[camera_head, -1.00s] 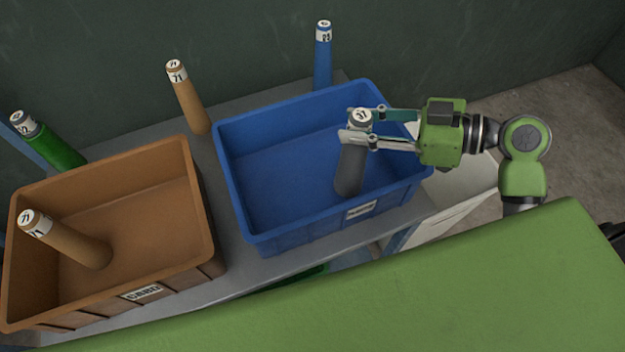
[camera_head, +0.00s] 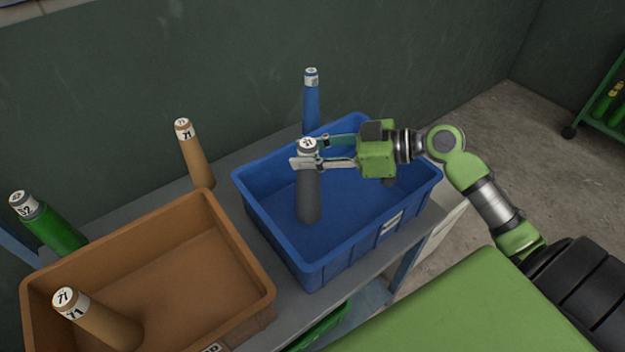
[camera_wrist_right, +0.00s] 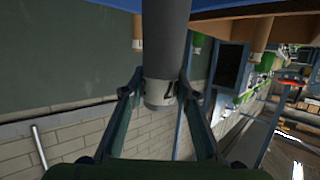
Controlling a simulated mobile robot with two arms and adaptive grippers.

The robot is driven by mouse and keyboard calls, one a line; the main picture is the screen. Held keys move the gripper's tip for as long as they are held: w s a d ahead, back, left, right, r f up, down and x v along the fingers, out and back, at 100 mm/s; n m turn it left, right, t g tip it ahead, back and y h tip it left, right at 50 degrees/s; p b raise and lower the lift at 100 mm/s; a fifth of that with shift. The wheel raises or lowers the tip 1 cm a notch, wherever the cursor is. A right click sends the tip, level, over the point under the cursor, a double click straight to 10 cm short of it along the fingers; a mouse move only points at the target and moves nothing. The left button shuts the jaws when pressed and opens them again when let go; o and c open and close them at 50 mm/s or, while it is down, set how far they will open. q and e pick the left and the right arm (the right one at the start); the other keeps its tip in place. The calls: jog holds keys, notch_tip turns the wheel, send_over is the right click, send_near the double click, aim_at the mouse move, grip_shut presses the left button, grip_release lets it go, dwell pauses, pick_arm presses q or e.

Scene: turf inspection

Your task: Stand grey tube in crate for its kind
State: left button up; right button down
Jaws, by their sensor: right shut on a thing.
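The grey tube (camera_head: 308,201) has a white numbered band at its top. It is roughly upright, over or inside the blue crate (camera_head: 270,232), left of the crate's middle. My right gripper (camera_head: 307,161) is shut on the tube near its top band. Whether the tube's lower end touches the crate floor is unclear. In the right wrist view the tube (camera_wrist_right: 168,35) runs between the fingers (camera_wrist_right: 163,95), with the crate's blue edge (camera_wrist_right: 75,7) at the top. The crate's label (camera_head: 391,222) is too small to read. My left gripper is not in view.
A brown crate (camera_head: 240,262) stands left, with a brown tube (camera_head: 105,320) leaning in it. Another brown tube (camera_head: 196,160), a blue tube (camera_head: 311,104) and a green tube (camera_head: 58,227) stand behind the crates, near the wall. A green rack (camera_head: 603,105) is at far right.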

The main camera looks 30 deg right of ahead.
aim_at(308, 173)
jog(key=shift+f, duration=0.9)
notch_tip(308, 173, down, 4)
jog(key=shift+r, duration=0.2)
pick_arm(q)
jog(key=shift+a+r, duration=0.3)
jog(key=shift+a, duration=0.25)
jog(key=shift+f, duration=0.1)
pick_arm(e)
jog(key=shift+f, duration=0.2)
jog(key=c, duration=1.6)
grip_release()
jog(key=shift+r, duration=0.1)
